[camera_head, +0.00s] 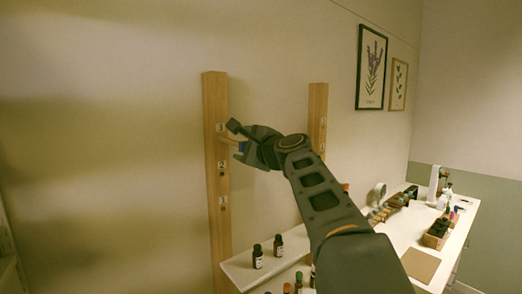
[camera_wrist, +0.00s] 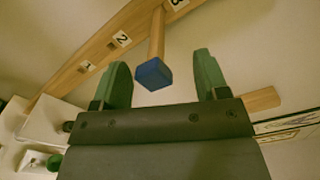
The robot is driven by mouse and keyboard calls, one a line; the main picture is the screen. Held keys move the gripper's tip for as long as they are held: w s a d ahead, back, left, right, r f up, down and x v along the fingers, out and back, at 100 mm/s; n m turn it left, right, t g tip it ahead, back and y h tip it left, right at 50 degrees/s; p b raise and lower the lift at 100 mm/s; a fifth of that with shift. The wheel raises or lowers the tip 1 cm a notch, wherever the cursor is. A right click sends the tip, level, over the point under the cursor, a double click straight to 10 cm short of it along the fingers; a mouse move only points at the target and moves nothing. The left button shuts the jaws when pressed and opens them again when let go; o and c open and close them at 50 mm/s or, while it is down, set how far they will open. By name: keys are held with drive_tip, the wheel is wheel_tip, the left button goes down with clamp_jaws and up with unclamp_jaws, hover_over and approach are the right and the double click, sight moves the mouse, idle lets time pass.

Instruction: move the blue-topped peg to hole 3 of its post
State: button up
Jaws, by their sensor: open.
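The peg is a light wooden rod with a blue end (camera_wrist: 154,73). It sticks out of the left wooden post (camera_head: 214,100), at the hole by label 3, above the holes labelled 2 and 1. In the head view its blue end (camera_head: 242,147) is partly covered by my gripper (camera_head: 250,142). In the wrist view my gripper (camera_wrist: 163,75) is open, with its green fingers on either side of the blue end. Gaps show between the peg and both fingers. The rod's inner end is hidden in the post (camera_wrist: 90,50).
A second wooden post (camera_head: 318,110) stands to the right, partly behind my arm. A white shelf (camera_head: 240,272) with dark bottles (camera_head: 257,257) is below. A white counter (camera_head: 405,235) with a crate and other items lies at right. Framed pictures (camera_head: 371,68) hang on the wall.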

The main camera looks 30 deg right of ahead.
drive_tip(key=s+d+b, duration=0.2)
drive_tip(key=s+b, duration=0.2)
drive_tip(key=s, duration=0.8)
drive_tip(key=shift+s, duration=0.35)
drive_tip(key=shift+d, duration=0.1)
wheel_tip(320, 180, down, 20)
drive_tip(key=d+n+g+h, duration=0.1)
drive_tip(key=n+g+h, duration=0.1)
drive_tip(key=n+g, duration=0.55)
drive_tip(key=s+a+f+n+g, duration=0.2)
drive_tip(key=s+a+f+n, duration=0.1)
drive_tip(key=f, duration=0.4)
drive_tip(key=s+a+f+n+g, duration=0.1)
drive_tip(key=s+a+f+n, duration=0.2)
drive_tip(key=f+n, duration=0.3)
drive_tip(key=s+a+f+n+g+h, duration=0.1)
drive_tip(key=s+a+f+n, duration=0.3)
drive_tip(key=f, duration=0.4)
drive_tip(key=shift+a+f+g, duration=0.2)
drive_tip(key=shift+a+g, duration=0.65)
